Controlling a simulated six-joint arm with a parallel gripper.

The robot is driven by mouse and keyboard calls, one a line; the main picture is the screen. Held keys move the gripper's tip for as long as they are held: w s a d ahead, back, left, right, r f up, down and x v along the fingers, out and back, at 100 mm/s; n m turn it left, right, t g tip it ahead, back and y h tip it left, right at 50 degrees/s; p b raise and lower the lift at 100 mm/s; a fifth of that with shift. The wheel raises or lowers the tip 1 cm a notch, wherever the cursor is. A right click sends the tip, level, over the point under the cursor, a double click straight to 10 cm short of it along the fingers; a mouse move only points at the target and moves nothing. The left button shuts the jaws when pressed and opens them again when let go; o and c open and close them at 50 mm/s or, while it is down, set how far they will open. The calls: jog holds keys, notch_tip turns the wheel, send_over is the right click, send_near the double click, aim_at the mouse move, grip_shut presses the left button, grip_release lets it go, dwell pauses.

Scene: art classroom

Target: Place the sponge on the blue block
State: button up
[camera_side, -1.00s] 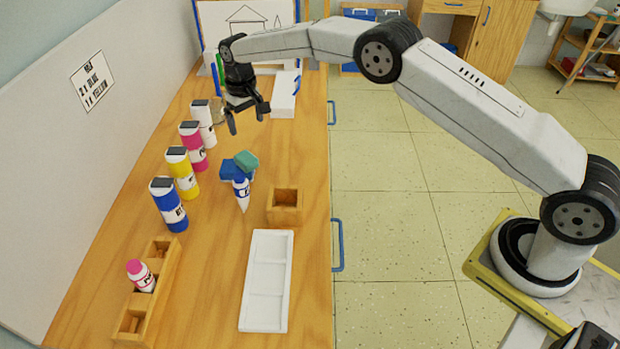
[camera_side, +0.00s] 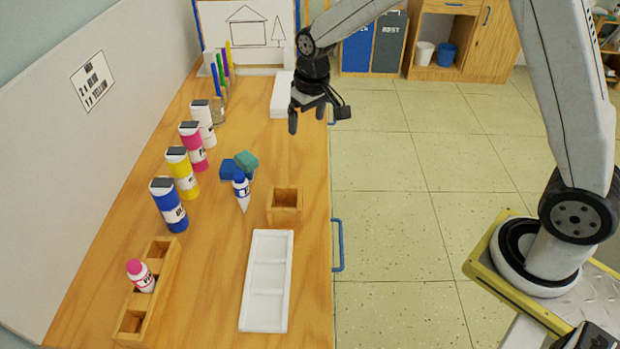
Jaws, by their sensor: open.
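The green sponge (camera_side: 246,160) rests tilted on the blue block (camera_side: 229,169), toward its right side, in the middle of the table.
Blue, yellow, pink and white paint bottles (camera_side: 181,172) stand in a row at the left. A wooden box (camera_side: 285,205), a white tray (camera_side: 266,281) and a wooden rack (camera_side: 148,290) with a pink-capped bottle are nearer. A white pad (camera_side: 284,92) lies at the back.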

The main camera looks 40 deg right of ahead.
jog(key=s+d, duration=0.1)
jog(key=s, duration=0.9)
jog(key=s+d+f+t, duration=0.1)
jog(key=s, duration=0.9)
jog(key=shift+d+f, duration=0.25)
jog(key=shift+d, duration=0.15)
